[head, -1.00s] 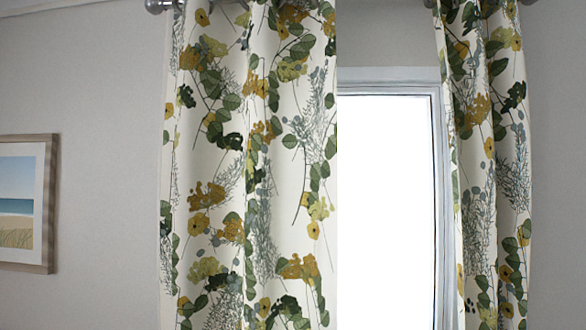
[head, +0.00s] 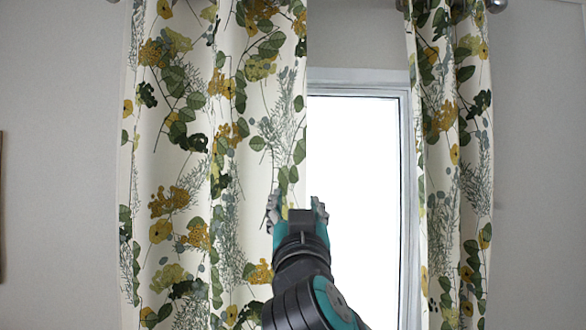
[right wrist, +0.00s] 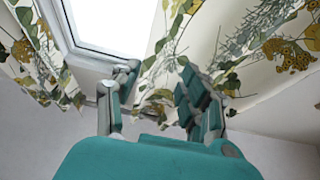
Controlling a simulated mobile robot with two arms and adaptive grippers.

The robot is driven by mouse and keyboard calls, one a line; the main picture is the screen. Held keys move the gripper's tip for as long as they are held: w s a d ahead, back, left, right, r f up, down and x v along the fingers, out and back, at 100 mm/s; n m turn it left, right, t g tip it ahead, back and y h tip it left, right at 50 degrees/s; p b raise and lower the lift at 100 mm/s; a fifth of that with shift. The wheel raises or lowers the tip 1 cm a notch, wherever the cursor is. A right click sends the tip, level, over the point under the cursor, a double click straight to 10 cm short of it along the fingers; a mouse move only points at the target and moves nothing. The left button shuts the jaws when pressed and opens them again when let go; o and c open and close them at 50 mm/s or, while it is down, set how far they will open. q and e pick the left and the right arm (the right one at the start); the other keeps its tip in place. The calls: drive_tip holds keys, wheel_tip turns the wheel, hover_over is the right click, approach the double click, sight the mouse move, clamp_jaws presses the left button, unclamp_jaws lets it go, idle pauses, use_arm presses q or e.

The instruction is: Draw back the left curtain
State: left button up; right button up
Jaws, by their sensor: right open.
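The left curtain (head: 190,150), cream with green and yellow flowers and leaves, hangs over the left part of the window. Its right edge reaches partway across the pane. My right gripper (head: 297,205) is raised in front of this edge in the head view, with its fingers apart. In the right wrist view the open gripper (right wrist: 158,95) has the left curtain (right wrist: 220,50) beyond and between its fingers; I cannot tell whether they touch the cloth. My left gripper is not in view.
The right curtain (head: 450,170) hangs gathered at the right of the window (head: 355,200). A rod end (head: 497,5) shows at the top right. A picture frame edge (head: 2,200) is at the far left. The wall beside the left curtain is clear.

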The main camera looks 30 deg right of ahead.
sight(296, 176)
drive_tip(key=p+x, duration=0.2)
drive_tip(key=x, duration=0.2)
drive_tip(key=p+x, duration=0.2)
drive_tip(key=x, duration=0.2)
drive_tip(key=p+x, duration=0.2)
drive_tip(key=x, duration=0.1)
drive_tip(key=shift+w+d+r, duration=0.15)
drive_tip(key=shift+d+r, duration=0.1)
drive_tip(key=shift+r, duration=0.15)
drive_tip(key=shift+w+d+r, duration=0.1)
drive_tip(key=shift+w+d, duration=0.2)
drive_tip(key=shift+w, duration=0.15)
clamp_jaws()
